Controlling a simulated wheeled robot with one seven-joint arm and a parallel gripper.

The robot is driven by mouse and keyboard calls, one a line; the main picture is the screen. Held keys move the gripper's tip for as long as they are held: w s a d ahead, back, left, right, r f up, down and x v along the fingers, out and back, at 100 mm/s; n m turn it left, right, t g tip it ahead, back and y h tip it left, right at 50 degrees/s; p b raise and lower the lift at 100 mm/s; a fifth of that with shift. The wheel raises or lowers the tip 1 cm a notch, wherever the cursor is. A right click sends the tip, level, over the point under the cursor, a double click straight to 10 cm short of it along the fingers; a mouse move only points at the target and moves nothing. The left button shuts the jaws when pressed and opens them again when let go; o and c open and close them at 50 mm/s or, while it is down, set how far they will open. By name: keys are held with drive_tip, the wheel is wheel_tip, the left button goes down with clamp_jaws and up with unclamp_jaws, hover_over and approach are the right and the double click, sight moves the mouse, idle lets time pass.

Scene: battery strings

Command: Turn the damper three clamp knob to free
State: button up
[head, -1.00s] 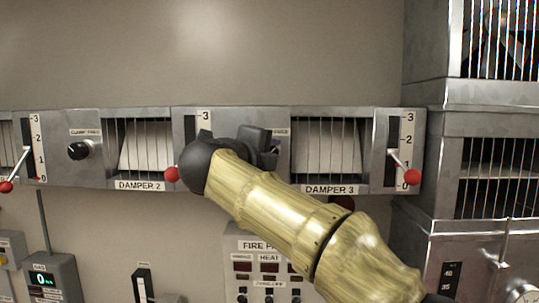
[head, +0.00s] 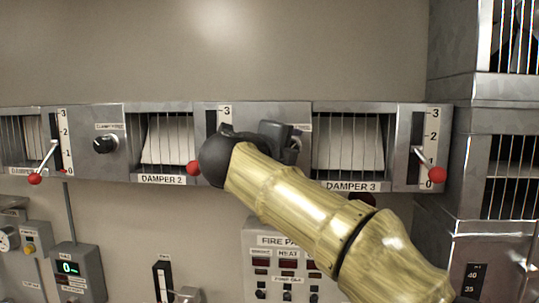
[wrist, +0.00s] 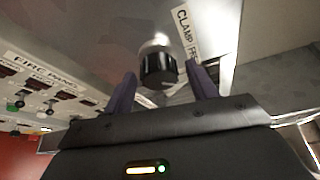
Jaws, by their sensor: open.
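The damper three clamp knob (wrist: 158,68) is a round black knob on a metal collar, seen in the wrist view beside a label starting "CLAMP FR" (wrist: 186,32). My gripper (wrist: 162,88) is open, with one dark finger on either side of the knob; I cannot tell whether either touches it. In the head view my gripper (head: 283,132) is at the panel just left of the damper 3 louvre (head: 348,145), and my arm and gripper mostly hide the knob. The damper 3 lever has a red ball (head: 437,174) near the 0 mark.
The damper 2 lever's red ball (head: 194,168) is close beside my wrist. The damper 2 clamp knob (head: 105,144) is further left. The fire panel (head: 275,262) is below my arm. A metal cabinet (head: 480,120) stands to the right. The wall above is clear.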

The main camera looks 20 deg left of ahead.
drive_tip(key=s+a+b, duration=0.1)
drive_tip(key=s+b, duration=0.1)
drive_tip(key=s, duration=0.6)
drive_tip(key=s+a+r+b, duration=0.1)
drive_tip(key=s+b, duration=0.1)
drive_tip(key=s, duration=0.6)
drive_tip(key=shift+s+a+r+b, duration=0.15)
drive_tip(key=shift+s+a+b, duration=0.15)
drive_tip(key=shift+b, duration=0.1)
